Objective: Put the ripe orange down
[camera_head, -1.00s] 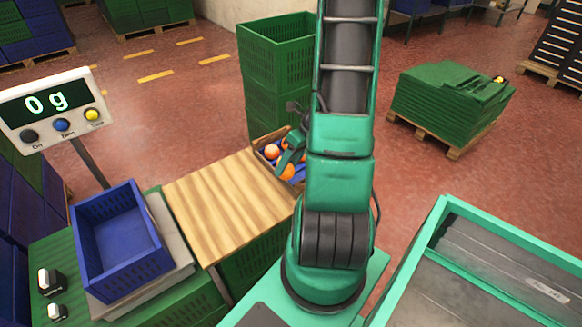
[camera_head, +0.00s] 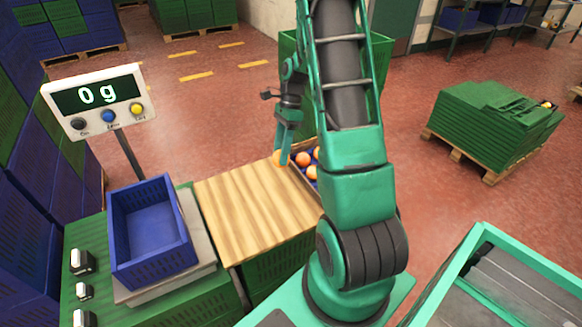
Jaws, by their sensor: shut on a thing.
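An orange (camera_head: 279,158) is between the fingers of my gripper (camera_head: 283,155), which is shut on it. The gripper hangs above the far right part of the wooden board (camera_head: 250,205), beside the crate of oranges. I cannot tell the exact height of the orange over the board. Several other oranges (camera_head: 303,159) lie in the blue-lined crate (camera_head: 297,176), partly hidden by my arm. A blue crate (camera_head: 150,222) stands empty on the scale at the left.
A pallet of green folded crates (camera_head: 489,127) is at the right. A green-rimmed bin (camera_head: 480,243) is at the lower right. The wooden board is bare.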

